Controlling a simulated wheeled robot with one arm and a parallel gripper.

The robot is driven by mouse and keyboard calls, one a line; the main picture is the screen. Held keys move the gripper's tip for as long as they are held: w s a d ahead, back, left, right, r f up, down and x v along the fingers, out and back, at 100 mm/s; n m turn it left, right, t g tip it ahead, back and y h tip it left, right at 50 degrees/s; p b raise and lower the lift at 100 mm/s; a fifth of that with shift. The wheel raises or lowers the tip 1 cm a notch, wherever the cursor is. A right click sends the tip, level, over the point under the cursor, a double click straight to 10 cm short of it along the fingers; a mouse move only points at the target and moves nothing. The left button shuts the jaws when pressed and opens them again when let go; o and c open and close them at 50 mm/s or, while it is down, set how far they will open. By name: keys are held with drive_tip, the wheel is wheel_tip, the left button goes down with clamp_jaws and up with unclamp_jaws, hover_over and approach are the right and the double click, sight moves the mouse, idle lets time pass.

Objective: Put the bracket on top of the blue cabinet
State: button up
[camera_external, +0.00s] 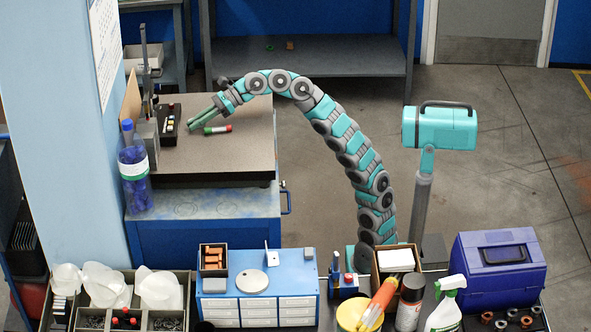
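A small blue cabinet (207,284) with several white drawers stands at the bottom, left of centre. My gripper (191,121) is at the upper left, low over the grey workbench top (240,150), far from the small cabinet. Its two greenish fingers point left and down. I cannot tell how far apart they are, and I see nothing clearly held.
An orange-filled box (213,260) and a round pale disc (252,281) also occupy the cabinet top. A dark case (169,124) and a blue bottle (134,170) are left of my gripper. A spray bottle (444,309) and blue toolbox (498,270) crowd the lower right.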

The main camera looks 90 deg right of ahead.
clamp_jaws()
idle(0.9)
idle(0.4)
